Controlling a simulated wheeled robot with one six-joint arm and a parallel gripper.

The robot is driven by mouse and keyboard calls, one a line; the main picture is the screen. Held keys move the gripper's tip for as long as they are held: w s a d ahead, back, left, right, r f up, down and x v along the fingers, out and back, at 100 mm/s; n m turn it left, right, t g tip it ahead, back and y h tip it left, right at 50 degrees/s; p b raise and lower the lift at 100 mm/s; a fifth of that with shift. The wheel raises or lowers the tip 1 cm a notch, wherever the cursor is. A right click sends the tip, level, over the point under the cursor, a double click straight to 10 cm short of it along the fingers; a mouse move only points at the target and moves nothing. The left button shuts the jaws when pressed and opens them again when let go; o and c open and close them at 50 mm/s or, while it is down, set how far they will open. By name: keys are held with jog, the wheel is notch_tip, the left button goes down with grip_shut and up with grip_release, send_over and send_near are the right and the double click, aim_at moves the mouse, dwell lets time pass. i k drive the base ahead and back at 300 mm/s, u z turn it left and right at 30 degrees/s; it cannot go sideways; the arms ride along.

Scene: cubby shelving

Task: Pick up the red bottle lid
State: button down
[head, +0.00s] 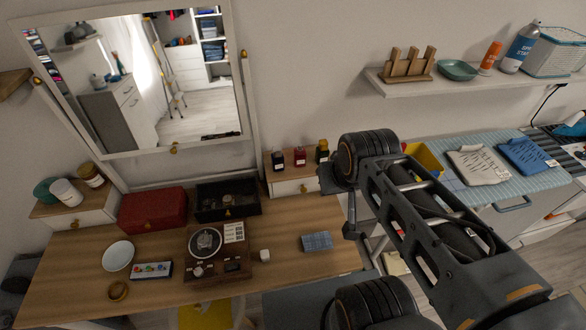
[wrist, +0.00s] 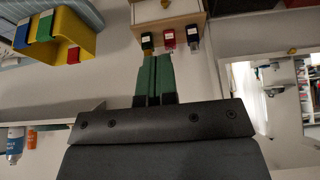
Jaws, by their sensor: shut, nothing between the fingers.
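A small red bottle (head: 300,157) stands upright between two darker bottles on the small wooden drawer unit (head: 291,186) beside the mirror. The red bottle (wrist: 168,36) also shows in the wrist view, which is upside down, with a white label; its lid is too small to make out clearly. My gripper (wrist: 155,58) has green fingers pressed together, shut and empty. In the wrist picture its tips lie just below the dark bottle (wrist: 147,39) and slightly left of the red one, apparently apart from both. In the head view my arm hides the gripper.
The dressing table (head: 75,265) holds a red box (head: 153,210), a black open box (head: 228,199) and a record player (head: 218,252). The mirror (head: 140,80) stands left of the bottles. A wall shelf (head: 440,88) and a yellow bin (head: 424,158) are to the right.

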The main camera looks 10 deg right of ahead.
aim_at(265, 254)
jog(key=z, duration=1.2)
jog(key=k, duration=1.65)
jog(key=u, duration=1.45)
jog(key=i, duration=1)
